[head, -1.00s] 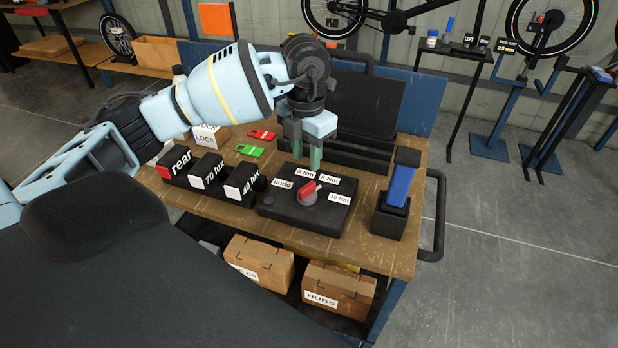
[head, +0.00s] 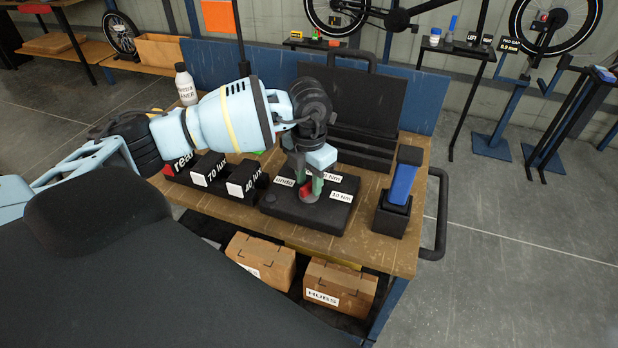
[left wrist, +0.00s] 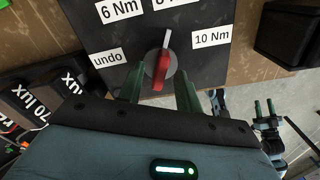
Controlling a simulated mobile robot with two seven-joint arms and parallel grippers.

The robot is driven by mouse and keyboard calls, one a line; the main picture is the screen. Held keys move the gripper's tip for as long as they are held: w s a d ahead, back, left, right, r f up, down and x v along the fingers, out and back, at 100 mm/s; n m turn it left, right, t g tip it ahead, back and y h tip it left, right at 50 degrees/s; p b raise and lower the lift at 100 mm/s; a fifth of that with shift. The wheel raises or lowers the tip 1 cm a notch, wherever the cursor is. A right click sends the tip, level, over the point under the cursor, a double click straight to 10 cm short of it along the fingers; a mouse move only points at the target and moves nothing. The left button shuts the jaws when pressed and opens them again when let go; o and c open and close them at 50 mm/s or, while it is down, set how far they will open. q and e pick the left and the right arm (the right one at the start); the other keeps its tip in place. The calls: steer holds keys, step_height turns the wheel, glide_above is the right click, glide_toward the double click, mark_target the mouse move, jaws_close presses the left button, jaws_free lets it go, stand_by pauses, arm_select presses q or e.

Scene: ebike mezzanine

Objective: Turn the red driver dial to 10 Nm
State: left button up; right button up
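The red driver dial (left wrist: 160,72) sits on a black box (left wrist: 205,68) on the bench; the box also shows in the head view (head: 320,219). The dial's white pointer aims up in the left wrist view, between the 6 Nm label (left wrist: 120,9) and the 10 Nm label (left wrist: 211,39), toward a partly cut-off label. The undo label (left wrist: 107,58) is at left. My left gripper (left wrist: 158,93) is open, its green fingers on either side of the dial's red end, with gaps visible. In the head view the gripper (head: 310,187) partly hides the dial. My right gripper (left wrist: 264,107) appears small and open, away from the box.
Black label blocks (head: 210,169) stand left of the dial box. A blue-handled tool in a black holder (head: 391,218) stands to its right. A white bottle (head: 185,84) and a black case (head: 350,100) are behind. Cardboard boxes (head: 338,287) sit on the lower shelf.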

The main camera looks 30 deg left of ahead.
arm_select(q)
steer(key=shift+c, duration=0.3)
jaws_close()
arm_select(e)
steer(key=shift+a, duration=0.1)
arm_select(q)
steer(key=shift+m, duration=0.4)
steer(key=m, duration=0.2)
steer(key=shift+m, duration=0.3)
steer(key=m, duration=0.4)
steer(key=shift+r+m+b, duration=0.1)
steer(key=shift+m+b, duration=0.25)
steer(key=shift+m, duration=0.75)
arm_select(e)
steer(key=shift+s+f, duration=0.45)
steer(key=shift+f, duration=0.05)
arm_select(q)
steer(key=shift+m, duration=0.4)
arm_select(e)
steer(key=shift+a, duration=0.15)
arm_select(q)
steer(key=shift+w, duration=0.1)
